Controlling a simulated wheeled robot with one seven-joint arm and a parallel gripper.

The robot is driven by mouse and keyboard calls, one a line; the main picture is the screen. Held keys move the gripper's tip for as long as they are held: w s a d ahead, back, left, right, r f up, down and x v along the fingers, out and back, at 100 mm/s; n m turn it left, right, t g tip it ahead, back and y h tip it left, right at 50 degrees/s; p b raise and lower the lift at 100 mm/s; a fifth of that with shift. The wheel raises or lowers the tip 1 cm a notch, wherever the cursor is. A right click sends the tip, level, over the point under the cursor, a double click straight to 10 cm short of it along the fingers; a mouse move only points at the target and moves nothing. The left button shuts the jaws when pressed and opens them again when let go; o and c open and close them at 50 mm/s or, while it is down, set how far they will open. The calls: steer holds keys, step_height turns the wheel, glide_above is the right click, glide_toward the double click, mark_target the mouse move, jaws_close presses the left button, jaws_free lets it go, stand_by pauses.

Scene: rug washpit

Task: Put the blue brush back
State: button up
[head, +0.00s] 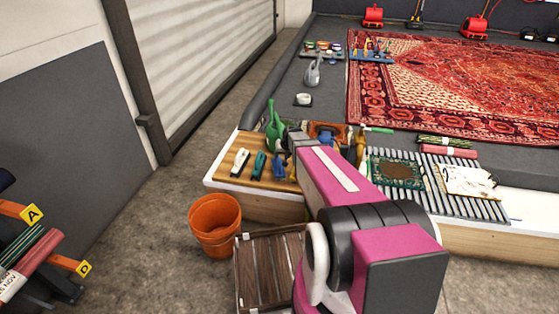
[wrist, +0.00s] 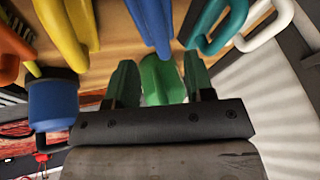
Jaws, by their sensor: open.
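A blue handled tool (head: 278,166), which looks like the blue brush, lies on the wooden board (head: 226,177) beside a teal one. A blue handle (wrist: 150,20) shows at the top of the wrist view; its bristles are not visible. My gripper (wrist: 160,85) is open, with its two fingers apart. A green object (wrist: 162,78) shows between the fingers, and I cannot tell its distance from them. In the head view my arm hides the gripper's fingertips and part of the board.
White (head: 238,158) and teal (head: 258,164) tools share the board. A green bottle (head: 274,126) stands behind. Yellow (wrist: 66,32) and orange (wrist: 10,45) handles and a blue container (wrist: 53,104) are close by. An orange bucket (head: 215,224) and slatted crate (head: 266,270) stand below.

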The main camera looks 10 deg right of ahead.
steer(key=s+r+g+h, duration=0.1)
steer(key=s+r, duration=0.3)
steer(key=s, duration=0.8)
steer(key=s+a+r+g+h, duration=0.1)
steer(key=s+r+g, duration=0.2)
steer(key=s, duration=1)
step_height(320, 180, up, 2)
steer(key=shift+a+r, duration=0.15)
steer(key=shift+r, duration=0.05)
